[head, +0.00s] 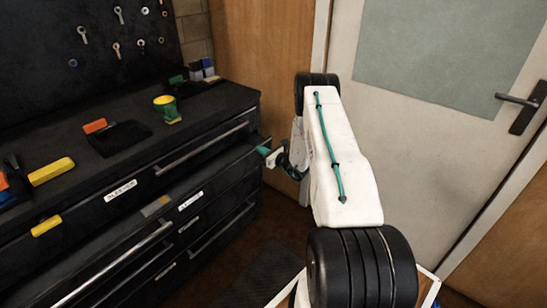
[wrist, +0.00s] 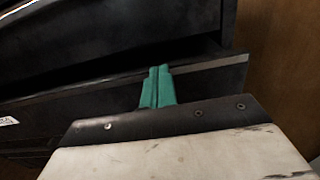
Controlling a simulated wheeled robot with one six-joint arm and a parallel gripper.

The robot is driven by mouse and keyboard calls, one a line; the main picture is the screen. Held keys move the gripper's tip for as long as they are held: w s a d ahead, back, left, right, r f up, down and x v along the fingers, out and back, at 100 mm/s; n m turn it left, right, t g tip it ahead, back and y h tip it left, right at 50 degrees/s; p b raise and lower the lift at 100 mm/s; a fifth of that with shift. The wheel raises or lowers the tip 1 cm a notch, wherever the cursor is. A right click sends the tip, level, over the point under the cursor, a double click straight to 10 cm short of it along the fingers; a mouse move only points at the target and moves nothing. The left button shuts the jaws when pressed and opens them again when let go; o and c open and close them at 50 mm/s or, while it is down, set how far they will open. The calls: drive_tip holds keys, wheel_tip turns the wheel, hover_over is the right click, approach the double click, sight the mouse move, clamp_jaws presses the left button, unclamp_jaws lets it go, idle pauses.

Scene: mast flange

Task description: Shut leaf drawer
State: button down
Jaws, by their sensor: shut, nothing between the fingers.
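The dark tool cabinet stands on the left in the head view. Below its top drawer, one drawer (head: 232,155) sticks out towards my arm; the labels are too small to read, so I cannot tell if it is the leaf drawer. My gripper (head: 264,151) is at the right end of that drawer's front, its green fingers shut and empty. In the wrist view the shut fingers (wrist: 158,88) overlap the front edge of a protruding drawer (wrist: 205,72). I cannot tell whether they touch it.
The cabinet top (head: 70,155) holds a green-and-yellow cup-like item (head: 167,108), an orange-and-black tool (head: 112,133) and a yellow block (head: 51,171). Tools hang on the board (head: 110,40). A white door (head: 440,130) stands on the right. Dark floor (head: 265,275) lies between the cabinet and my arm.

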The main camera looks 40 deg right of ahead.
drive_tip(key=shift+w+a, duration=0.2)
drive_tip(key=shift+w, duration=1.2)
drive_tip(key=shift+w+a, duration=0.15)
drive_tip(key=shift+w, duration=1.25)
